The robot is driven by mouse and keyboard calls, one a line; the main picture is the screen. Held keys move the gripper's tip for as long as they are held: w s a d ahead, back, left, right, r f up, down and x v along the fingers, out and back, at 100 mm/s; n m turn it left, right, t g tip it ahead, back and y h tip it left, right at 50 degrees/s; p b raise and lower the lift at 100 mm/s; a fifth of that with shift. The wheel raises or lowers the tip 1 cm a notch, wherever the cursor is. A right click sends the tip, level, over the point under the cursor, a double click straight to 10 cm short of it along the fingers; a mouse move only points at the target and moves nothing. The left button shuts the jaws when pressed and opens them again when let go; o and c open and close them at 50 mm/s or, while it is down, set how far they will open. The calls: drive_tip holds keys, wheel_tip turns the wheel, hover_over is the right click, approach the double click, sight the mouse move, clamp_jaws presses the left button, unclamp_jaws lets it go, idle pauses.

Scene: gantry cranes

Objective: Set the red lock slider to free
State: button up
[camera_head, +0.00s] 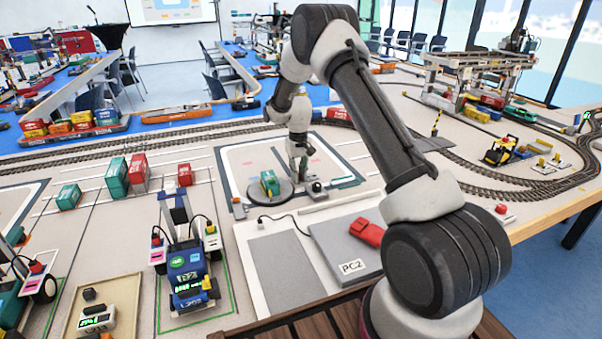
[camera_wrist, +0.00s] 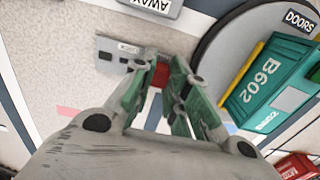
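The red lock slider (camera_wrist: 160,76) shows in the wrist view between the two fingers of my gripper (camera_wrist: 163,62). It sits at the right end of a small grey plate (camera_wrist: 112,58) with dark square marks and a small white label. The fingers stand on either side of the red part, and the gap between them is narrow. Whether they press on it cannot be told. In the head view my gripper (camera_head: 299,172) points down just right of the round turntable (camera_head: 285,197); the slider is hidden there.
A green container marked B602 (camera_wrist: 268,85) stands on the turntable close to my gripper, also in the head view (camera_head: 269,184). A white AWAY label (camera_wrist: 155,7) lies near the plate. A dark device with a round knob (camera_head: 317,187) stands right of my gripper.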

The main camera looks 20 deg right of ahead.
drive_tip(key=o, duration=0.4)
drive_tip(key=shift+a, duration=0.2)
drive_tip(key=shift+o, duration=0.2)
wheel_tip(320, 180, up, 12)
idle(0.3)
